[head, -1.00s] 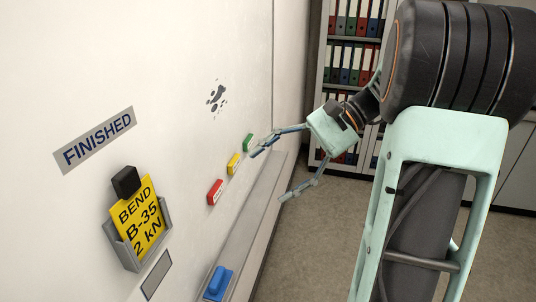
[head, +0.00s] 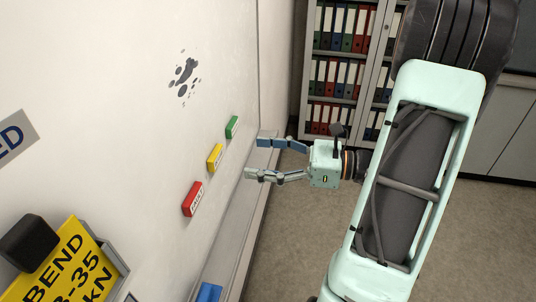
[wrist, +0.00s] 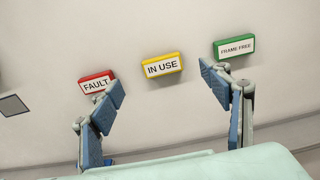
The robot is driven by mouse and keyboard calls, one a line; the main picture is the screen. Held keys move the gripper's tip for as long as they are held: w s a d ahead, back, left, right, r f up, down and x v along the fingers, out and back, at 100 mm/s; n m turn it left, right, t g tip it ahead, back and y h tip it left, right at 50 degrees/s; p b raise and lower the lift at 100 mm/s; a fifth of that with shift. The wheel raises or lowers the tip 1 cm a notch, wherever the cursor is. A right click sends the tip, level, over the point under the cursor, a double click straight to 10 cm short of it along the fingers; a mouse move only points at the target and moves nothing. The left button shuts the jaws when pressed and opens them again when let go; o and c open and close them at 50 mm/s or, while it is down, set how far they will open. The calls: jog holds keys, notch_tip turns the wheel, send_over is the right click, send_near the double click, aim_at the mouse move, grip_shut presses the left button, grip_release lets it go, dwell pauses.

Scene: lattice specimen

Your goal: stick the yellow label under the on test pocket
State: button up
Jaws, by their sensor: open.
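The yellow label (head: 215,158) is on the white board between a red and a green one. In the wrist view the yellow label (wrist: 162,67) reads IN USE. My gripper (head: 257,158) is open and empty, its fingers pointing at the board with the yellow label ahead of them. In the wrist view my gripper (wrist: 163,88) has the label between and beyond its fingertips, apart from both. No pocket marked on test shows. A grey pocket (head: 117,262) at lower left holds a yellow card reading BEND, partly cut off by the frame.
The red FAULT label (wrist: 97,82) and green FRAME FREE label (wrist: 234,47) flank the yellow one. A cut-off sign (head: 14,136), a dark block (head: 28,240) on the card and a blue eraser (head: 209,292) on the ledge (head: 232,235) are at left and below.

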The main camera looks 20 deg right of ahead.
aim_at(218, 153)
jog(key=x, duration=0.8)
jog(key=shift+w+a, duration=0.25)
jog(key=shift+a, duration=0.05)
jog(key=shift+c, duration=0.3)
jog(key=c, duration=1.1)
